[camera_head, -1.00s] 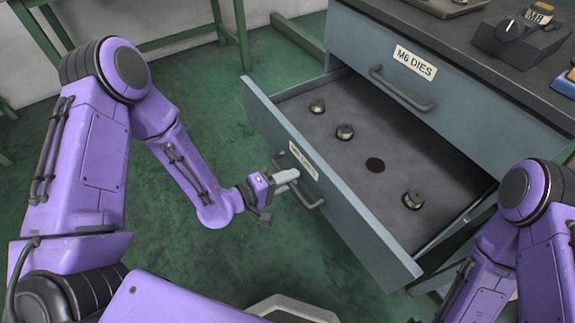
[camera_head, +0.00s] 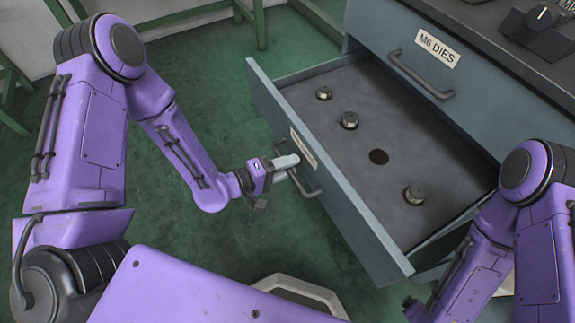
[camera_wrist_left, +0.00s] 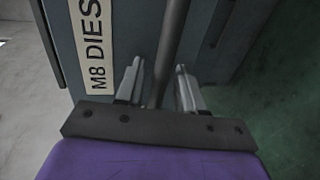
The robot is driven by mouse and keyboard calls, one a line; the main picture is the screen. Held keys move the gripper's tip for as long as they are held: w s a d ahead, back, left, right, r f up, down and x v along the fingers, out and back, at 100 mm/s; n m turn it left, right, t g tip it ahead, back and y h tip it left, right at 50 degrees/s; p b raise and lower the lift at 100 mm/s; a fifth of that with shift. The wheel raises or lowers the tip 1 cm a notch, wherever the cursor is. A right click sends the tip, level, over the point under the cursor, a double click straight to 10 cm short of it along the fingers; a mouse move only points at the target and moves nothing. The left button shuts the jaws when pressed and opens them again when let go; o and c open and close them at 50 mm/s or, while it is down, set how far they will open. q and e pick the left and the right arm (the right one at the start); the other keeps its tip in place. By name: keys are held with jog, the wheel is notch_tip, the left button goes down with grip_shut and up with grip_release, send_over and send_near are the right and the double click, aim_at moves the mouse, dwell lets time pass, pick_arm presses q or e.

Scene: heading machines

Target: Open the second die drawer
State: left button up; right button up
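The second die drawer (camera_head: 335,195), grey-blue with a white label, stands pulled well out of the cabinet below the M6 DIES drawer. Its label reads M8 DIES in the left wrist view (camera_wrist_left: 94,45). My left gripper (camera_head: 292,161) is at the drawer's dark bar handle (camera_head: 306,187). In the left wrist view, the two fingers (camera_wrist_left: 158,88) stand apart on either side of the handle bar (camera_wrist_left: 168,45), with gaps showing, so the gripper is open around it. My right gripper (camera_head: 410,308) shows only as a dark part at the bottom edge; its fingers cannot be made out.
The closed M6 DIES drawer (camera_head: 440,75) is above. A dark box with a knob (camera_head: 540,30) sits on the cabinet top. Green floor (camera_head: 250,255) is clear left of the drawer.

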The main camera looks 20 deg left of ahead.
pick_arm(q)
jog(key=p+v, duration=0.1)
jog(key=v, duration=0.9)
jog(key=shift+s+a, duration=0.2)
